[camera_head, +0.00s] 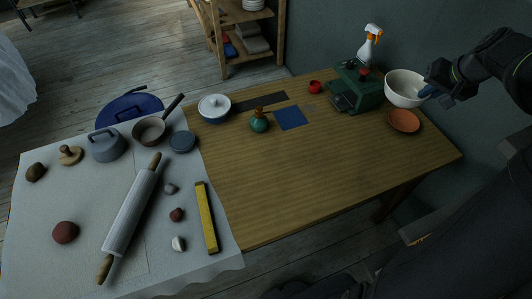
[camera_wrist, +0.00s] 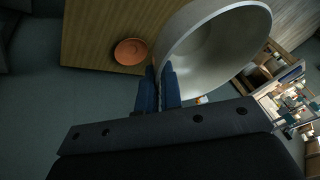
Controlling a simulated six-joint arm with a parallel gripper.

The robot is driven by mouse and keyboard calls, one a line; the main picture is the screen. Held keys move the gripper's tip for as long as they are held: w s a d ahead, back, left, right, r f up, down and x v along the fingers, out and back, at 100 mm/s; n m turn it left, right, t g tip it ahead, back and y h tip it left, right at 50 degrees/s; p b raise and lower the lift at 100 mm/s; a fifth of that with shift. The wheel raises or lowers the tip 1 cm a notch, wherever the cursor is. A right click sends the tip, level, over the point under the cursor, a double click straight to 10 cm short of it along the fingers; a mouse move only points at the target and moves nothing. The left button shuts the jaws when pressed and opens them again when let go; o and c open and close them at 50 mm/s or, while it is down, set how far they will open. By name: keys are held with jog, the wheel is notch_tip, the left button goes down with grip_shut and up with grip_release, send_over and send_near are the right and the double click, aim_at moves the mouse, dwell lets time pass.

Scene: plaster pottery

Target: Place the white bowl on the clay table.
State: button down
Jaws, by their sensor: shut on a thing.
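The white bowl (camera_head: 404,88) is at the right end of the wooden table, next to the green machine. My gripper (camera_head: 428,92) is shut on the bowl's right rim. In the wrist view the bowl (camera_wrist: 215,50) fills the upper middle, and the blue fingers of my gripper (camera_wrist: 159,88) pinch its rim. The bowl appears raised above the tabletop, but its underside is hidden. The clay table may be the table under the white cloth (camera_head: 65,190) at the left, or the bare wooden table (camera_head: 310,180); I cannot tell which.
An orange dish (camera_head: 403,121) lies just below the bowl. The green machine (camera_head: 358,88) and a spray bottle (camera_head: 369,48) stand to its left. A rolling pin (camera_head: 130,220) and yellow bar (camera_head: 206,218) lie on the cloth.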

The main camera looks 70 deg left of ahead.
jog(key=shift+w+a+f+n+g+h, duration=0.15)
jog(key=shift+a+f+n+g, duration=0.95)
jog(key=shift+f, duration=3.65)
jog(key=shift+d+f+n+g+h, duration=0.1)
jog(key=shift+f+n+g+h, duration=0.15)
jog(key=shift+f+n, duration=3.1)
jog(key=shift+w+a+f+n+g+h, duration=0.15)
jog(key=shift+a+f+g, duration=0.5)
jog(key=shift+f, duration=5.45)
jog(key=shift+d+f, duration=0.1)
jog(key=shift+d, duration=0.05)
jog(key=c, duration=1.6)
grip_release()
jog(key=r, duration=0.6)
jog(key=d+r, duration=0.1)
jog(key=r, duration=0.3)
jog(key=shift+w, duration=0.4)
jog(key=shift+f, duration=0.1)
